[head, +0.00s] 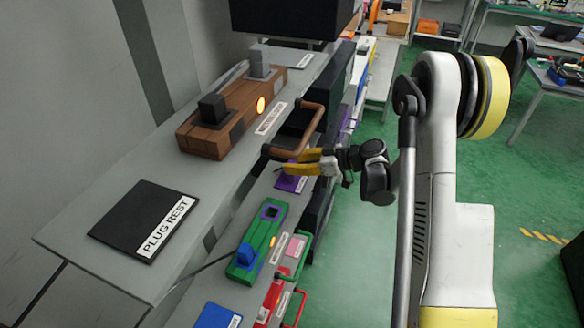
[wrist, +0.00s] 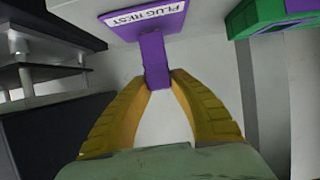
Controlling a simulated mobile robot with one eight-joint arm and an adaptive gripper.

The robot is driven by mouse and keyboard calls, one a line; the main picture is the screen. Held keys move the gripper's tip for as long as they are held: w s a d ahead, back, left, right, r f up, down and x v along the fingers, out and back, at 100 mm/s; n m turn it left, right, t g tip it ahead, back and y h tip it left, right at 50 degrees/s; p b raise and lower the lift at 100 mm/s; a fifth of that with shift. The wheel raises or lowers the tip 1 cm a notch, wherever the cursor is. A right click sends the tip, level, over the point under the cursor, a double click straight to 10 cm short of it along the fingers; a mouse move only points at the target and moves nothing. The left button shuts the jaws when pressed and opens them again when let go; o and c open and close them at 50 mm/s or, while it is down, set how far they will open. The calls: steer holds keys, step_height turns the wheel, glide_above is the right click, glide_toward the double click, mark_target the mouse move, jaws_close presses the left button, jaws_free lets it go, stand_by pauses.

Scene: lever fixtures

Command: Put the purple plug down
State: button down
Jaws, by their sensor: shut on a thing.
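The purple plug (wrist: 154,60) is a purple block between my fingertips in the wrist view. My gripper (wrist: 158,82) is shut on it. The purple rest pad (wrist: 140,22), with a white PLUG REST label, lies just beyond the plug; the plug's far end overlaps the pad's near edge in the picture. I cannot tell whether they touch. In the head view my gripper (head: 284,168) has yellow fingers over the lower shelf, above the purple pad (head: 291,184). The plug is hardly visible there.
A green fixture (head: 261,239) with a purple-rimmed socket and a blue plug (head: 245,254) stands on the lower shelf. A brown fixture (head: 226,117) and a black rest pad (head: 140,215) are on the upper shelf. A brown handle (head: 313,135) juts out close by my gripper.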

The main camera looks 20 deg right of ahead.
steer(key=shift+f, duration=0.1)
steer(key=shift+f, duration=0.15)
steer(key=c, duration=1.3)
jaws_free()
steer(key=shift+o, duration=0.2)
